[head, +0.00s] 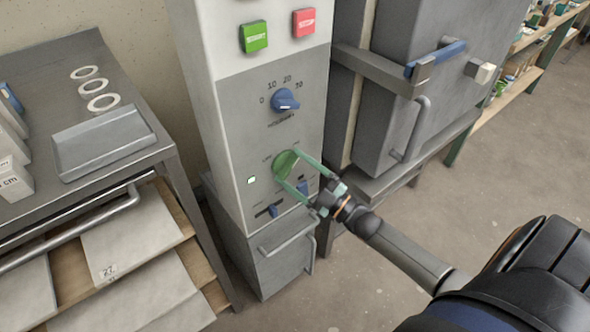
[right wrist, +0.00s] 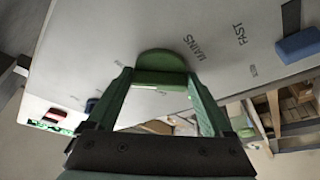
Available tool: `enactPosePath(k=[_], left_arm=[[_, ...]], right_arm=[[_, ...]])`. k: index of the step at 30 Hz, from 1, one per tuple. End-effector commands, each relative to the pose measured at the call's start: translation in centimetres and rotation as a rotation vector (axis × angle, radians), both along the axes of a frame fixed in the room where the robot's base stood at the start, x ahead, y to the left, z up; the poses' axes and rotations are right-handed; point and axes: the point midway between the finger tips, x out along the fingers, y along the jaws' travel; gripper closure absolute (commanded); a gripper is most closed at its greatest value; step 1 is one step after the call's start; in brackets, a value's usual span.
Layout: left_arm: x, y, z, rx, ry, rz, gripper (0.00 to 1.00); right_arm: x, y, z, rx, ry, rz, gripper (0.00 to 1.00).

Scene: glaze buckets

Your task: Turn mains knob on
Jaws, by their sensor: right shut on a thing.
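The mains knob (head: 285,164) is a round green knob low on the grey control panel (head: 233,118). A lit green indicator (head: 251,181) shows to its left on the panel. My right gripper (head: 290,168) reaches in from the right, with its two green fingers on either side of the knob. My left gripper is in neither view.
Above the knob are a blue dial (head: 285,100), a green button (head: 254,37) and a red button (head: 304,22). A grey kiln door (head: 420,100) with handles stands right, a metal table (head: 60,125) left.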

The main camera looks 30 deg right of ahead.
Motion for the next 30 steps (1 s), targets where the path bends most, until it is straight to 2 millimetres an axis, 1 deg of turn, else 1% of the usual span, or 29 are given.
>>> enactPosePath(k=[6, 7, 10, 17, 20, 23, 30], left_arm=[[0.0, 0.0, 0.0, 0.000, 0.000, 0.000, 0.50], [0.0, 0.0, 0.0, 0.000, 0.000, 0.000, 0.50], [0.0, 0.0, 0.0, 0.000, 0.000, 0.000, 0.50], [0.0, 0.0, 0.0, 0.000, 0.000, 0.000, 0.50], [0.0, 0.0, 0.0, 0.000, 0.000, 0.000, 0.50], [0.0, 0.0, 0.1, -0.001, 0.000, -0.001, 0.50], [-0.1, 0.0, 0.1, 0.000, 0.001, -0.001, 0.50]], right_arm=[[0.0, 0.0, 0.0, 0.007, 0.002, 0.000, 0.71], [0.0, 0.0, 0.0, 0.008, 0.002, 0.000, 0.12], [0.0, 0.0, 0.0, 0.006, 0.001, 0.000, 0.00], [0.0, 0.0, 0.0, 0.003, 0.000, 0.000, 0.00], [-0.5, -0.2, -0.2, 0.003, 0.002, 0.000, 0.00], [-1.6, -0.6, -0.6, 0.002, 0.004, -0.001, 0.00], [-6.3, -2.3, -2.1, 0.002, 0.006, -0.001, 0.00]])
